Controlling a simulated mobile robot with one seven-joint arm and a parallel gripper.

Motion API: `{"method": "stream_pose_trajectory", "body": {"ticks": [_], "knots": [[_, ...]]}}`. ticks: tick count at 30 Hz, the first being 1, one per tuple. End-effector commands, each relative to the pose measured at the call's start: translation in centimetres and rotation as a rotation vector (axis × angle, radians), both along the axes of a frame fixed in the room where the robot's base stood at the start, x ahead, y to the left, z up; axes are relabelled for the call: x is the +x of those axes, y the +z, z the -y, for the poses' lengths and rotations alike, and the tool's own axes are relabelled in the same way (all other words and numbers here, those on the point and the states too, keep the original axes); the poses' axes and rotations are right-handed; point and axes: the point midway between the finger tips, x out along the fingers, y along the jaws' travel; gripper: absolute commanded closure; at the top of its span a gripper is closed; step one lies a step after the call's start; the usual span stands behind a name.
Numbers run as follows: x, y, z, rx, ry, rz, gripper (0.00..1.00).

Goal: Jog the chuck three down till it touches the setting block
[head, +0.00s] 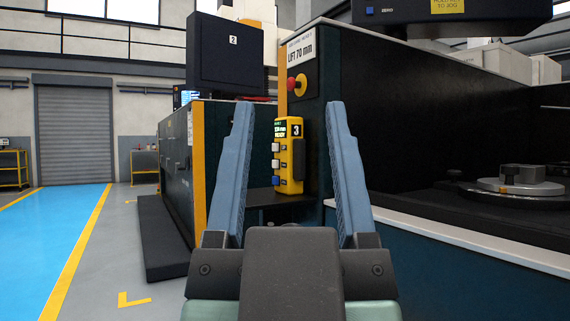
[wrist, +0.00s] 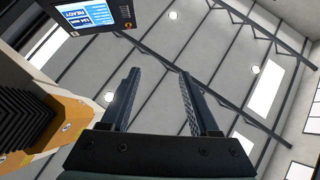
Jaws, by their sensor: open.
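My gripper (head: 290,106) is open, its two blue fingers upright in the head view with nothing between them. In the wrist view my gripper (wrist: 158,72) is open against the ceiling. A grey block (head: 518,173) sits on a round plate (head: 488,185) below, possibly the setting block.
Machine 2 (head: 231,45) stands behind. A pale ledge (head: 470,240) runs along the right. The blue floor lane (head: 50,235) at left is clear.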

Motion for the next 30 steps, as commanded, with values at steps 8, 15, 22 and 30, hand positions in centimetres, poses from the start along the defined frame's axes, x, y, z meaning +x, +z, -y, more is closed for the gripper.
{"method": "stream_pose_trajectory", "body": {"ticks": [8, 15, 22, 30], "knots": [[0.0, 0.0, 0.0, 0.0, 0.0, 0.0, 0.91], [0.0, 0.0, 0.0, 0.0, 0.0, 0.0, 1.0], [0.0, 0.0, 0.0, 0.0, 0.0, 0.0, 1.0], [0.0, 0.0, 0.0, 0.0, 0.0, 0.0, 1.0]]}}
